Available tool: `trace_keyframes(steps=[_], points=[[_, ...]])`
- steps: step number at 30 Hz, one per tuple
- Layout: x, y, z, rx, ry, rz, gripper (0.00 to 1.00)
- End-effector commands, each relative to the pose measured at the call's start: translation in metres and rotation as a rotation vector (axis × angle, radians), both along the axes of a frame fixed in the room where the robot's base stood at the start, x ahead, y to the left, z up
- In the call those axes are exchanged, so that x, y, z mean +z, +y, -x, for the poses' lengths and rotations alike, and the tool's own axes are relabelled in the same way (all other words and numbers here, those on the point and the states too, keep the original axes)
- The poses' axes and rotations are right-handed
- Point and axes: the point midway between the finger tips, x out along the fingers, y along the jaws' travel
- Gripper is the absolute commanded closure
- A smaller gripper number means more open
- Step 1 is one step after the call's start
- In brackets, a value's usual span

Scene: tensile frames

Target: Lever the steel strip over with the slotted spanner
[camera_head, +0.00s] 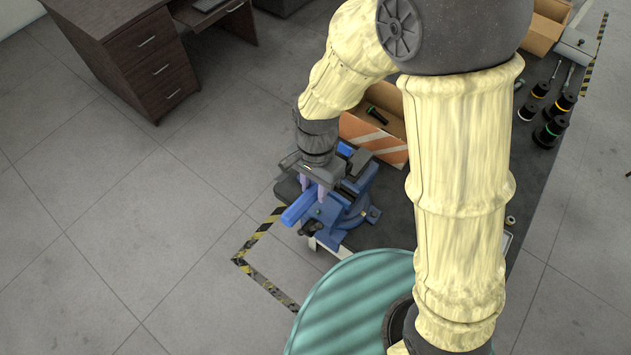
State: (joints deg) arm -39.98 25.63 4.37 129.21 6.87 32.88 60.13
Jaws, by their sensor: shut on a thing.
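My gripper (315,187) points down over the blue vise (340,208) at the near left corner of the dark bench. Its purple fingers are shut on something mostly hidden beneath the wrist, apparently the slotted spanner. A bright blue bar (297,208) juts out to the lower left beside the fingers; I cannot tell whether it is the spanner's handle or part of the vise. I cannot make out the steel strip; the wrist and fingers cover the vise jaws from this view.
An orange-and-white striped box (380,142) with a dark tool in it stands just behind the vise. Black tools (550,130) stand at the bench's right, near another cardboard box (545,25). A brown desk (130,50) is far left. The grey floor left of the bench is clear.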

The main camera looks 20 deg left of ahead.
Motion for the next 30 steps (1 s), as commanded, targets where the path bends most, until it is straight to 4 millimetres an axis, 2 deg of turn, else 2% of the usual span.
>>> trace_keyframes(steps=[30], points=[[-0.0086, 0.0045, 0.0112, 0.007, -0.081, 0.037, 1.0]])
